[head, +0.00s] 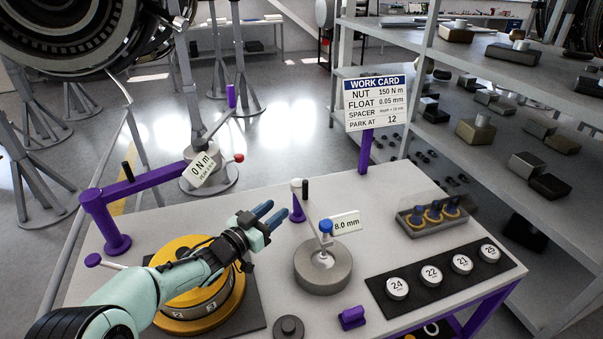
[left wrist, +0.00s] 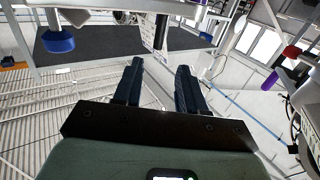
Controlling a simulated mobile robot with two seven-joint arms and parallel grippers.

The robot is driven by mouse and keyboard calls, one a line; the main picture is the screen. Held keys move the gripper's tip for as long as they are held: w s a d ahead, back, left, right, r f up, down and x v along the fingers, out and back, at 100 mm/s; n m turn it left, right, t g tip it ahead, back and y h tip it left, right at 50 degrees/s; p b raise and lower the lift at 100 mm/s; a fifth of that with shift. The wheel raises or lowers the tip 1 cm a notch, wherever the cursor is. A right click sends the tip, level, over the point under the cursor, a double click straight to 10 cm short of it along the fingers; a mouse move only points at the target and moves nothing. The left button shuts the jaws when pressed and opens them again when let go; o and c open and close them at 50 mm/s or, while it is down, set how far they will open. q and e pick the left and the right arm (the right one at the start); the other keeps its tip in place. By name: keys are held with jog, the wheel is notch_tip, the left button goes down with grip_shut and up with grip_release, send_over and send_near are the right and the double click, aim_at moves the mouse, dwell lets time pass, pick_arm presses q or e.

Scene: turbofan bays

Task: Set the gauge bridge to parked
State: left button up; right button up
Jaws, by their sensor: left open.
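The gauge, which I take to be the gauge bridge, has a blue knob (head: 326,228) and a tag (head: 346,223) reading 8.0 mm. It stands over a round grey metal block (head: 323,268), with a thin arm running back to a purple post (head: 297,210) with a pale top. My left gripper (head: 271,214) is open and empty, left of the gauge and apart from the knob. Its two dark fingers (left wrist: 157,68) also show spread in the left wrist view, with nothing between them. My right gripper is not in view.
A work card (head: 376,103) reads PARK AT 12. A purple arm (head: 148,186) with a 0 N m tag stands at left. A gold ring fixture (head: 187,317) lies beneath my left arm. Numbered discs sit on a dark mat (head: 428,294) at right, before a ring tray (head: 402,228).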

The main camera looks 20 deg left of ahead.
aim_at(303, 187)
pick_arm(q)
jog(key=p+x, duration=0.1)
jog(key=x, duration=0.5)
jog(key=p+x, duration=0.2)
jog(key=x, duration=0.4)
jog(key=shift+w+d+r, duration=0.15)
jog(key=shift+w+r, duration=0.05)
jog(key=shift+r, duration=0.05)
jog(key=shift+w+d+f+p, duration=0.1)
jog(key=shift+w+d+p, duration=0.05)
jog(key=shift+w+p, duration=0.2)
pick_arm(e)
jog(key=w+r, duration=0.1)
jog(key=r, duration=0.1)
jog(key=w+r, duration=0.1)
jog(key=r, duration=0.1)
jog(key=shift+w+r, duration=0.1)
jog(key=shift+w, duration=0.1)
pick_arm(q)
grip_shut()
